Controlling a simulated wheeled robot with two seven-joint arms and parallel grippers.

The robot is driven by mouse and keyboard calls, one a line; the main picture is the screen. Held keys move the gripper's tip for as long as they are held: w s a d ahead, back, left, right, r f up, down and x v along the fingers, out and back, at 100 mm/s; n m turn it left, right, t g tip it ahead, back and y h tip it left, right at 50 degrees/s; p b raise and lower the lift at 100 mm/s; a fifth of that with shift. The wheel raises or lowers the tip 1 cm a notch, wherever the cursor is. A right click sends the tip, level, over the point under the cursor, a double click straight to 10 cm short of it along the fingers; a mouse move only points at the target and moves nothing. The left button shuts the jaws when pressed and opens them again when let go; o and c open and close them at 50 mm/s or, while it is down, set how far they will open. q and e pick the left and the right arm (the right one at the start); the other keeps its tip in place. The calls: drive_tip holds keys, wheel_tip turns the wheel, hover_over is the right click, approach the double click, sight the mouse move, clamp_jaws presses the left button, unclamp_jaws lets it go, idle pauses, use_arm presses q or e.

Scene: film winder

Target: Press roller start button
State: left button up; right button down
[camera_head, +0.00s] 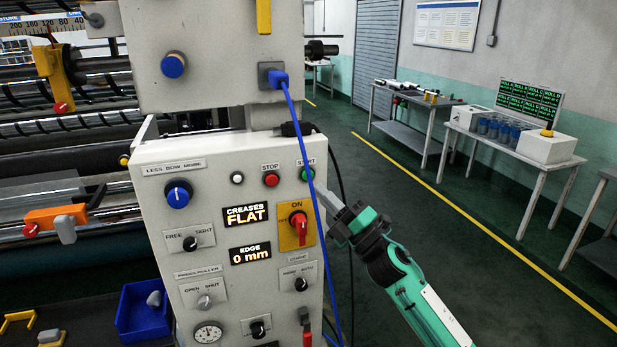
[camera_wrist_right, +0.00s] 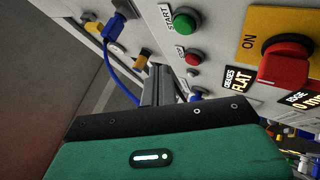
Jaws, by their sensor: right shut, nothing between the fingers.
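The green START button (camera_head: 307,174) is at the top right of the white control panel (camera_head: 160,240), under its START label. It also shows in the right wrist view (camera_wrist_right: 185,22), up and to the right of my fingertips. My right gripper (camera_head: 322,193) is shut and empty, just below and to the right of the button in the head view. Its fingers also show in the right wrist view (camera_wrist_right: 157,72), pointing toward the panel. They are apart from the button; whether they touch the panel I cannot tell. My left gripper is not in view.
The red STOP button (camera_head: 271,180) sits left of START, and a red switch on a yellow plate (camera_head: 298,225) is below. A blue cable (camera_head: 296,115) hangs close by my right gripper. Tables (camera_head: 565,160) stand at the right; the floor between is clear.

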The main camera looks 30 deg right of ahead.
sight(305, 172)
drive_tip(key=shift+w+d, duration=0.25)
drive_tip(key=shift+w, duration=0.75)
drive_tip(key=shift+w+d, duration=0.25)
drive_tip(key=shift+w, duration=0.75)
drive_tip(key=shift+w+b, duration=0.2)
drive_tip(key=shift+b, duration=0.1)
drive_tip(key=shift+w, duration=0.25)
drive_tip(key=shift+w+d, duration=0.2)
drive_tip(key=shift+w, duration=0.2)
idle(1.0)
drive_tip(key=shift+s, duration=0.15)
drive_tip(key=shift+s+a, duration=0.2)
drive_tip(key=shift+s, duration=0.55)
drive_tip(key=shift+s+a, duration=0.2)
drive_tip(key=shift+s, duration=0.6)
drive_tip(key=shift+s+a, duration=0.2)
drive_tip(key=shift+s, duration=0.6)
drive_tip(key=shift+s+a, duration=0.2)
drive_tip(key=shift+s, duration=0.6)
